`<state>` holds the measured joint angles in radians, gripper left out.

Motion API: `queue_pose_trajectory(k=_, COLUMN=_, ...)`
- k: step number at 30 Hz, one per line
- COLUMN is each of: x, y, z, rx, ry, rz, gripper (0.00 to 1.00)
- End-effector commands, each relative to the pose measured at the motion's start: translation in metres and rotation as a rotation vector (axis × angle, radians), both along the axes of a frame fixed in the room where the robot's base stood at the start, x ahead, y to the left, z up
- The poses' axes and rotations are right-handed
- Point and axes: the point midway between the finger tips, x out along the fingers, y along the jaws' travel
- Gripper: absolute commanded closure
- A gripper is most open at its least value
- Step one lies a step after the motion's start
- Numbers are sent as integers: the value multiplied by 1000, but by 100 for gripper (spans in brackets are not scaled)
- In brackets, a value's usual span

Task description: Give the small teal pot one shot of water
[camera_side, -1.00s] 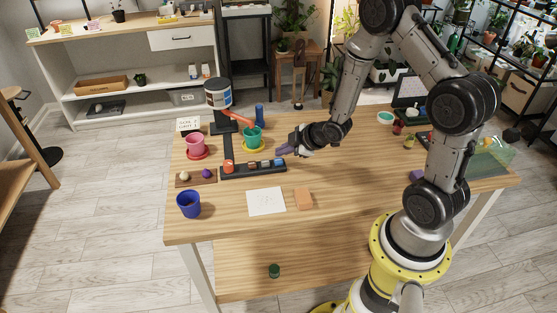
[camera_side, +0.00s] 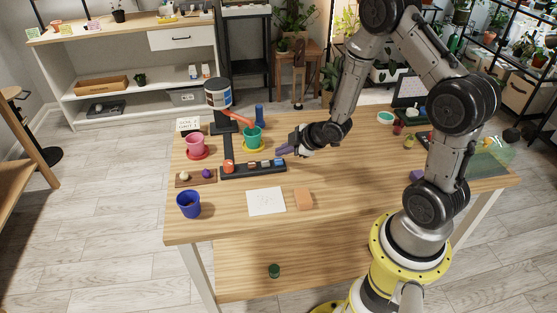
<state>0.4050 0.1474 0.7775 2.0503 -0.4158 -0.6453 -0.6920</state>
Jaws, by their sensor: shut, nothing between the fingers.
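The small teal pot (camera_side: 253,137) stands upright on a yellow saucer (camera_side: 245,149) toward the back left of the table. A water dispenser with a white and dark tank (camera_side: 217,94) stands behind it, and its orange-red spout (camera_side: 238,117) reaches toward the pot's top. No water stream can be made out. A black strip with several coloured buttons (camera_side: 253,170) lies in front of the pot. My gripper (camera_side: 284,150) is shut and empty, right of the teal pot and above the strip's right end, apart from the pot. Whether its tips touch anything cannot be told.
A pink pot (camera_side: 195,145) on a red saucer stands left, a blue pot (camera_side: 188,204) at the front left. A blue cylinder (camera_side: 259,114) stands behind the teal pot. White paper (camera_side: 266,201) and an orange block (camera_side: 303,198) lie in front.

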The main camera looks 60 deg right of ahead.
Motion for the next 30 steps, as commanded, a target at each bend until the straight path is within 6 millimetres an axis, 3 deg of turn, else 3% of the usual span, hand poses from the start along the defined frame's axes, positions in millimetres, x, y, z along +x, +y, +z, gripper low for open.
queue_pose_trajectory(k=30, x=0, y=0, z=-9, rx=0, ry=0, rz=0, gripper=100)
